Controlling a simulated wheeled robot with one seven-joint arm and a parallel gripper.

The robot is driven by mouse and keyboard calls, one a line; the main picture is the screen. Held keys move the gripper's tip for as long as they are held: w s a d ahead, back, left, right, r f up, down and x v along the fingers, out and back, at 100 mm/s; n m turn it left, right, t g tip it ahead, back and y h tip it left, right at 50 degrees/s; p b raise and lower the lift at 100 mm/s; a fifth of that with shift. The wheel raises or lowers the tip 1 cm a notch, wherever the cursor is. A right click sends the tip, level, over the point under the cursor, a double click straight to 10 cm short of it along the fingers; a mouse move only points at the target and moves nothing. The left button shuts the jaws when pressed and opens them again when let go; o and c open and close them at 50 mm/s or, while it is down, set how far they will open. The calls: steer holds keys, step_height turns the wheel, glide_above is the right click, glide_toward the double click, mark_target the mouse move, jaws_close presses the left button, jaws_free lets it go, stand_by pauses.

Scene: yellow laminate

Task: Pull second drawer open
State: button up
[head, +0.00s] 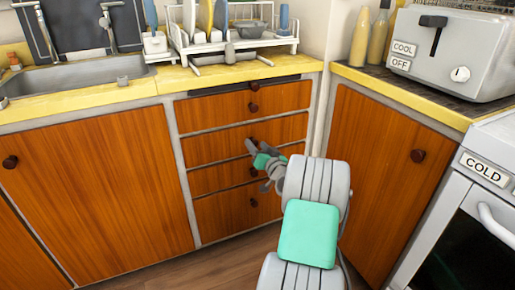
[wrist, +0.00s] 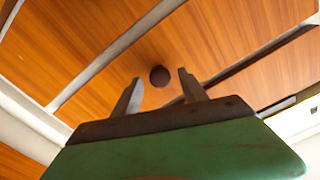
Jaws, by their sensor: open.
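The second drawer (head: 217,149) is a wooden front in the stack under the yellow counter. It looks shut. My gripper (head: 251,147) is in front of it, reaching in from the lower right, and hides its knob area in the head view. In the wrist view a dark round knob (wrist: 160,76) sits on a wooden front between the two fingertips as seen by the camera. The fingers are apart, with a gap on each side of the knob. I cannot tell how deep the knob lies between them.
The top drawer (head: 215,108) is above; further drawers, including the lowest (head: 222,216), are below. A cupboard door (head: 95,190) stands left and another (head: 385,170) right, near my arm. An oven (head: 470,240) is far right. A dish rack (head: 240,40) stands on the counter.

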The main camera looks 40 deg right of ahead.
steer(key=shift+c, duration=0.4)
jaws_close()
stand_by(0.9)
